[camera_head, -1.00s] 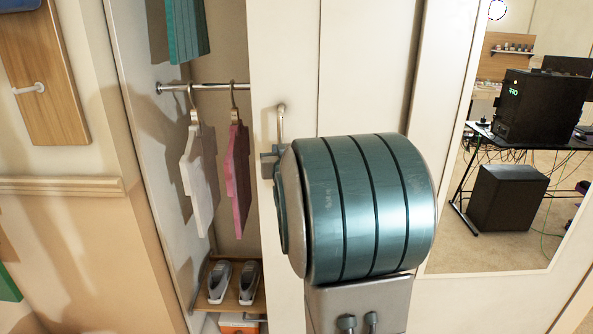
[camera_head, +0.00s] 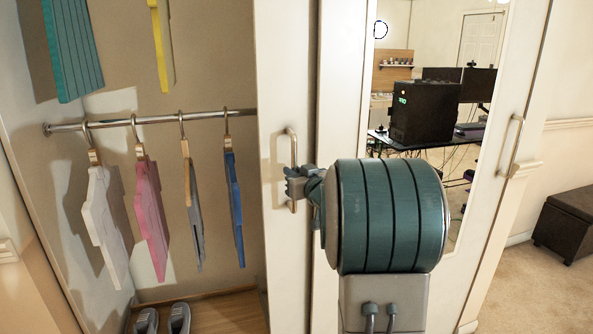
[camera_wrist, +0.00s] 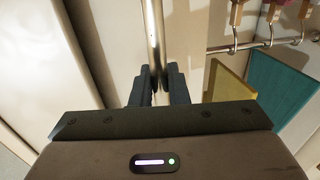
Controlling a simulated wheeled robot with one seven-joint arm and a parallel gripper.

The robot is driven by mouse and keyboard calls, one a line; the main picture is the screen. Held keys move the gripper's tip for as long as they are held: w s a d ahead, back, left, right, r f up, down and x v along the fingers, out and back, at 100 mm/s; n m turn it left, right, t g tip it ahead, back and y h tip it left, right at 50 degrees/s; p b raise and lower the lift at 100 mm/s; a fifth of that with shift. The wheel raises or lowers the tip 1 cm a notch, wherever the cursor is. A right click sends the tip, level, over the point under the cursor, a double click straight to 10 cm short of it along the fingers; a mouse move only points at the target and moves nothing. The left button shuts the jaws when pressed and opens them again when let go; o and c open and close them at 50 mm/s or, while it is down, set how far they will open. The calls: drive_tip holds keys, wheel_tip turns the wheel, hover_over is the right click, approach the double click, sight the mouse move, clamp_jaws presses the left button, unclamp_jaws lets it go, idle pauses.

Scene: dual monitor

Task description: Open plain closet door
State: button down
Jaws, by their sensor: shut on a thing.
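The plain closet door (camera_head: 289,90) is a pale sliding-type panel, standing partly open with the closet interior showing to its left. My gripper (camera_head: 293,187) is at the lower part of this handle. In the wrist view my gripper (camera_wrist: 156,88) has its dark fingers on either side of the handle (camera_wrist: 153,40), shut on it. My arm hides part of the door's right side and the mirror door beside it.
Several clothes hang from a rail (camera_head: 70,126) inside the closet, with shoes (camera_head: 178,318) below. The mirror door (camera_head: 490,230) with its own handle (camera_head: 515,146) stands to the right. A dark ottoman (camera_head: 570,225) sits on the floor at far right.

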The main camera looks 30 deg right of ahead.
drive_tip(key=shift+d, duration=0.1)
idle(0.3)
drive_tip(key=c, duration=1.5)
unclamp_jaws()
drive_tip(key=shift+s, duration=0.1)
drive_tip(key=s, duration=1.3)
drive_tip(key=shift+s+d+b, duration=0.3)
drive_tip(key=shift+d+b, duration=0.05)
drive_tip(key=shift+w+r, duration=0.1)
